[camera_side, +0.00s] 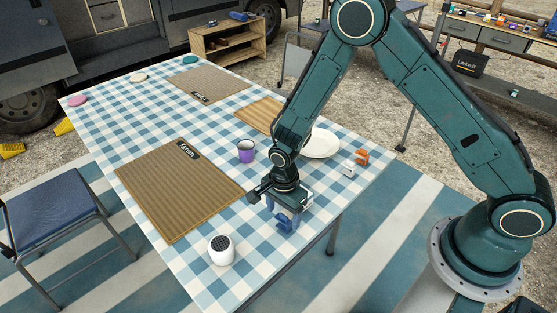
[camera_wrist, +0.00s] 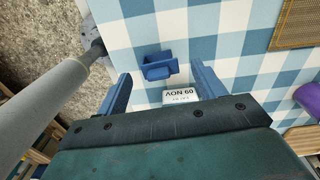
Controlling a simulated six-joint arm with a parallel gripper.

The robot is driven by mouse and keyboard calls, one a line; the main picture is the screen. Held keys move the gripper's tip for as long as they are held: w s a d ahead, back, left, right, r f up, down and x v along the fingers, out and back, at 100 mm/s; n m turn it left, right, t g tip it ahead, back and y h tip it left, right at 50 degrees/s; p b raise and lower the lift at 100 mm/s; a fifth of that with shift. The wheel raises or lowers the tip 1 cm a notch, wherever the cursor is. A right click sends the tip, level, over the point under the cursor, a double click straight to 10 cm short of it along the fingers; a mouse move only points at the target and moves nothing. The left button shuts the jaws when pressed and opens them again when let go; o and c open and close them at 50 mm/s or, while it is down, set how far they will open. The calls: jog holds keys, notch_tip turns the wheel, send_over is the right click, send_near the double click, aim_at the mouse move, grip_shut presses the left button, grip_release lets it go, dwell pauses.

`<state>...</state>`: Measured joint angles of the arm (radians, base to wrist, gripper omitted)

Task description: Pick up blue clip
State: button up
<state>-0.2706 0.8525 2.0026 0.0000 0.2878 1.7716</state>
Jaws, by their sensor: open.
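The blue clip (camera_side: 287,222) lies on the blue-and-white checked tablecloth near the table's front right edge. In the wrist view the blue clip (camera_wrist: 160,66) shows just beyond the fingertips, between their lines and apart from both. My gripper (camera_side: 287,207) is above and close to the clip in the side view, pointing down. In the wrist view my gripper (camera_wrist: 160,76) is open and empty, one blue finger to each side of the clip. The height of the fingertips over the cloth is hard to tell.
A white speaker-like object (camera_side: 221,250) and a ribbed brown mat (camera_side: 180,195) are to the left. A purple cup (camera_side: 246,151), white plate (camera_side: 322,144), orange clip (camera_side: 362,157) and small white block (camera_side: 348,169) stand behind. The table edge is close on the right.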

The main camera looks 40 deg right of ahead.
aim_at(283, 215)
jog(key=shift+f, duration=0.7)
jog(key=c, duration=1.1)
jog(key=shift+o, duration=0.2)
jog(key=shift+r, duration=0.25)
notch_tip(283, 215, up, 20)
jog(key=shift+f, duration=0.2)
